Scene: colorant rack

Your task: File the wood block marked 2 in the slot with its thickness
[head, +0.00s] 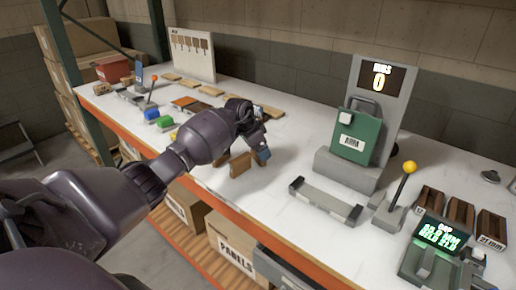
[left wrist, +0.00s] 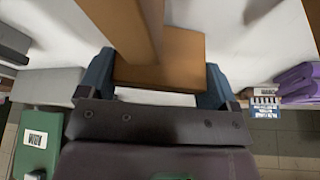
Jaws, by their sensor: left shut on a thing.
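My left gripper (head: 247,154) is over the front part of the white table. It is shut on a brown wood block (head: 239,166), which hangs below the fingers; I cannot tell whether it touches the table. In the left wrist view the wood block (left wrist: 175,62) sits between the two blue fingertips of the left gripper (left wrist: 158,82). No number is readable on it. My right gripper is not in view.
A grey two-jaw gauge (head: 325,201), a yellow-knobbed lever (head: 402,185) and a lit green display (head: 441,234) stand right of the gripper. A green barcoded thing (head: 356,136) leans on a grey stand (head: 347,170). Several flat wood pieces lie behind. Table between gripper and gauge is clear.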

